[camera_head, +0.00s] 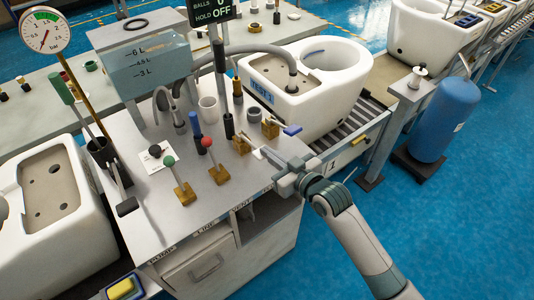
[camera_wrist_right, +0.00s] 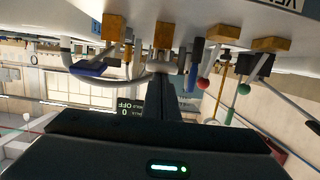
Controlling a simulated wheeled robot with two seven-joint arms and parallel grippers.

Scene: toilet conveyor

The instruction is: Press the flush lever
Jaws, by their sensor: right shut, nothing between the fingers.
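A row of brass-based levers stands along the bench's front edge. One has a blue handle (camera_head: 291,130), at the right end; it also shows in the right wrist view (camera_wrist_right: 90,68), at the left. The others include a red-knobbed lever (camera_head: 215,165) and a green-knobbed lever (camera_head: 180,180). I cannot read which is the flush lever. My right gripper (camera_head: 264,153) is shut and empty, at the bench edge near the brass bases, left of and nearer than the blue handle. I cannot tell whether its tips touch anything. My left gripper is not in view.
A white toilet (camera_head: 335,95) sits on the roller conveyor behind and right of the levers. A blue cylinder (camera_head: 445,115) is at the right. The blue floor at front right is clear.

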